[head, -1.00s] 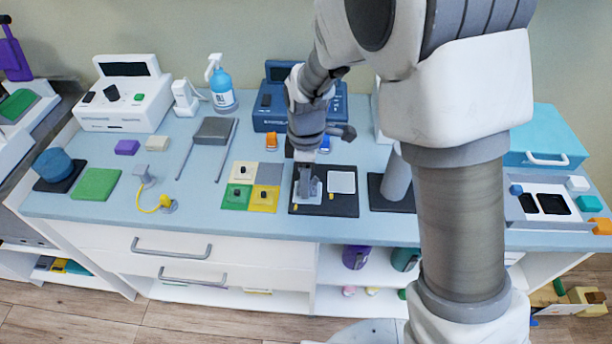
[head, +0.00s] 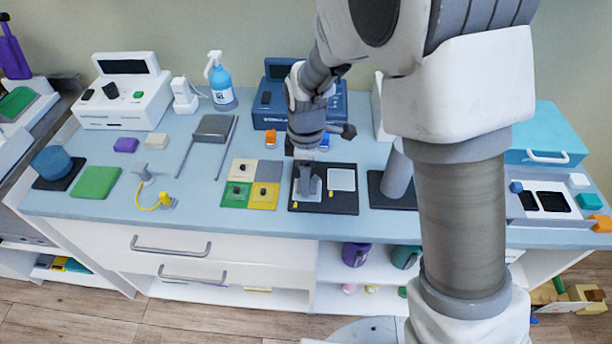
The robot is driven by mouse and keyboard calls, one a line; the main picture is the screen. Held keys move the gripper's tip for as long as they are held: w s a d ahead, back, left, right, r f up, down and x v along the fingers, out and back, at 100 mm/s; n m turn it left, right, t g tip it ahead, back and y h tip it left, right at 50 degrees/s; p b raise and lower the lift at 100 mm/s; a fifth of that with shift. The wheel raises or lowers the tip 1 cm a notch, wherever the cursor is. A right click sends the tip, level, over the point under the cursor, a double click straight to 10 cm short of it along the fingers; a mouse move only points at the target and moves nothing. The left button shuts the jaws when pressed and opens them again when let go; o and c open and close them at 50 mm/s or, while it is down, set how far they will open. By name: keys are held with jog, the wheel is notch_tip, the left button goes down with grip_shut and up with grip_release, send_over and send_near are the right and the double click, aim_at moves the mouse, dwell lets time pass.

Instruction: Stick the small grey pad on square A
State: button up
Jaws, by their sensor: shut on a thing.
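My gripper (head: 308,188) points down over the left part of a dark board (head: 325,208) on the bench. It is shut on a small grey thing, most likely the small grey pad, largely hidden by the fingers. A pale square lies under the gripper and is mostly covered. A second white square (head: 342,180) lies bare on the board's right part. No letter is legible, so I cannot tell which is square A. I cannot tell whether the held thing touches the board.
Left of the board is a four-colour panel (head: 267,171) with small dark knobs on three fields; its grey field is bare. A grey cylinder (head: 397,178) stands close on the right. A blue device (head: 340,108) is behind. The bench front is clear.

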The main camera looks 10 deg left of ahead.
jog(key=shift+f+b, duration=0.45)
jog(key=shift+f, duration=0.25)
dwell(2.1)
dwell(1.3)
jog(key=o, duration=1.1)
jog(key=shift+o, duration=0.2)
jog(key=shift+r, duration=0.1)
jog(key=shift+r, duration=0.1)
jog(key=shift+r+p, duration=2.7)
jog(key=shift+r, duration=0.7)
